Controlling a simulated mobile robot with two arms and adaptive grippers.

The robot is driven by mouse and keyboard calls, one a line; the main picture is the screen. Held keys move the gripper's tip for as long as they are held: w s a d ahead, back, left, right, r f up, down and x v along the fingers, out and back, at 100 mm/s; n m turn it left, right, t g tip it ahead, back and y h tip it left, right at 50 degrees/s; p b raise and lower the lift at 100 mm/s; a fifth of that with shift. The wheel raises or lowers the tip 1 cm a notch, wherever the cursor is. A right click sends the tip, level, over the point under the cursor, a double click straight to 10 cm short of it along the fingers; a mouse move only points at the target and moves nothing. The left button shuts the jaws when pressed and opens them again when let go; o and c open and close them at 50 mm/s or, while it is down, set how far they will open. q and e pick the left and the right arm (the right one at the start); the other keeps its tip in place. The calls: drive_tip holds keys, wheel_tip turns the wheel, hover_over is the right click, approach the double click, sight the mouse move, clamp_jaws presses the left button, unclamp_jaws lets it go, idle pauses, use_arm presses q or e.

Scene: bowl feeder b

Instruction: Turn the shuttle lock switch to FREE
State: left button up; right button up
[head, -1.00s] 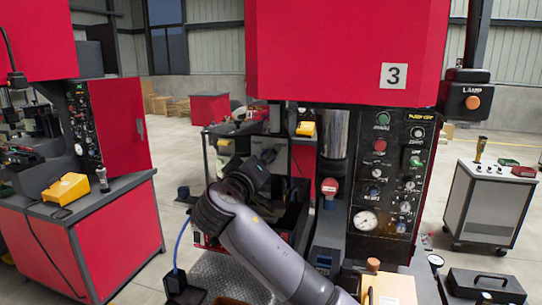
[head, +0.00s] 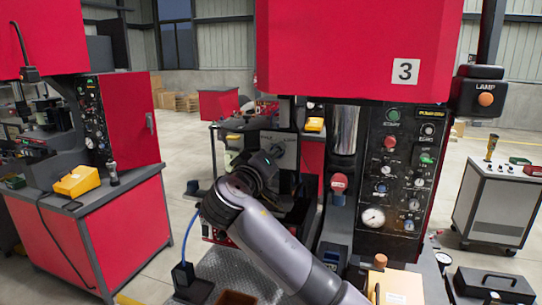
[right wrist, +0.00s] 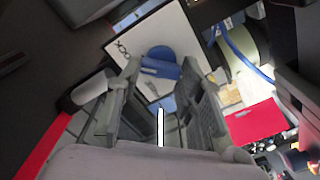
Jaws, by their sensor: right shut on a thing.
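A blue round switch knob with a bar handle (right wrist: 162,68) sits on a white plate (right wrist: 185,30) with black lettering, in the right wrist view. The lettering is upside down and partly cut off, so I cannot read the knob's setting. My right gripper (right wrist: 161,70) has its two fingers on either side of the handle and is shut on it. My left gripper is in neither view.
A black control panel (head: 402,150) with gauges and buttons stands right of my arm, beside a red knob (head: 339,182). A blue cable (head: 188,235) hangs left of my wrist. A red bench (head: 100,235) stands left, with open floor between.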

drive_tip(key=shift+c, duration=0.6)
drive_tip(key=shift+n, duration=0.3)
drive_tip(key=shift+f+n+p, duration=0.15)
drive_tip(key=shift+n+p, duration=1.5)
drive_tip(key=shift+n, duration=1.25)
drive_tip(key=shift+f+n+p, duration=0.2)
drive_tip(key=shift+n+p, duration=1.5)
drive_tip(key=shift+n, duration=1.2)
drive_tip(key=shift+f+n+p, duration=0.15)
drive_tip(key=shift+n+p, duration=1.5)
drive_tip(key=shift+n, duration=1.25)
drive_tip(key=shift+f, duration=0.1)
drive_tip(key=o, duration=1.2)
drive_tip(key=shift+r, duration=0.2)
